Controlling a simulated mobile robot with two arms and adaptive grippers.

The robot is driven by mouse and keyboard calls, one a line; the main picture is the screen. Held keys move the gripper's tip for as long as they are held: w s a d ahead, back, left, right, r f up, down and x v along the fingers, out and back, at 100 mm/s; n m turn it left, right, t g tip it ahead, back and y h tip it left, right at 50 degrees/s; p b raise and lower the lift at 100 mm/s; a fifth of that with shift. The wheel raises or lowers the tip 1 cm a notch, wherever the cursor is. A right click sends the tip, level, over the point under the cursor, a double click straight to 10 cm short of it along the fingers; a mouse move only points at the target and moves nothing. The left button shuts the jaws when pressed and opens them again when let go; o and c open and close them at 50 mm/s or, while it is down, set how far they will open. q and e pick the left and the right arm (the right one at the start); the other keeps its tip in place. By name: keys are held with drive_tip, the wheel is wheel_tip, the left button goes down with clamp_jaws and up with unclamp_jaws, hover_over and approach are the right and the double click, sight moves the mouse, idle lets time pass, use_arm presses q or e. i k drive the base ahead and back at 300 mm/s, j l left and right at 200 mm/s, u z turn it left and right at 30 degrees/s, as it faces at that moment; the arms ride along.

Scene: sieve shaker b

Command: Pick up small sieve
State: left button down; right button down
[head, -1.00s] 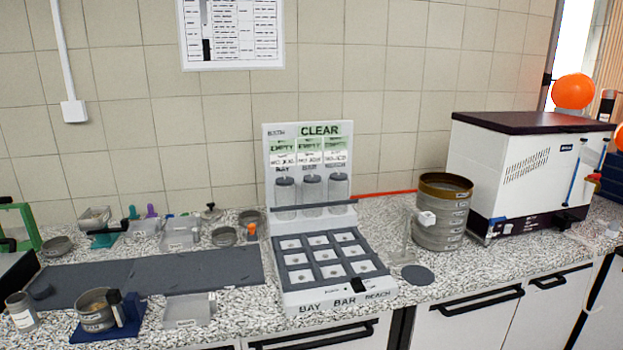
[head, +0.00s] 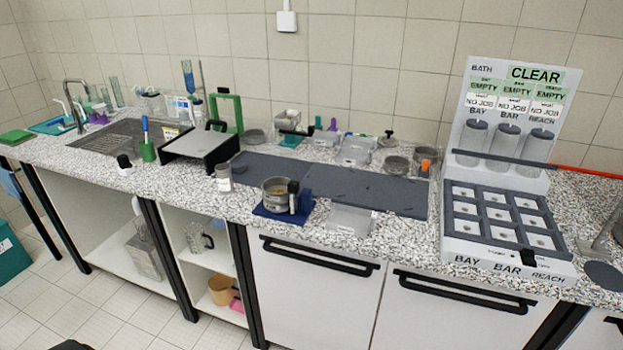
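A small round metal sieve-like pan (head: 275,194) with light brown contents sits on a blue stand (head: 270,213) near the counter's front edge, a dark upright piece beside it. Other small round grey pans that could be sieves stand at the back: one at the right end of the dark mat (head: 397,165), one behind it (head: 421,155), and one farther left (head: 255,136). I cannot tell which is the small sieve meant. Neither of my grippers is in view.
A dark grey mat (head: 370,192) lies mid-counter with a clear tray (head: 351,220) in front. A white rack (head: 457,250) with a "CLEAR" board stands right. A black-and-white box (head: 200,146), green frame (head: 238,112) and sink (head: 110,140) are left. Cabinets line the front.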

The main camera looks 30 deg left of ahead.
sight(275, 189)
drive_tip(key=u, duration=1.3)
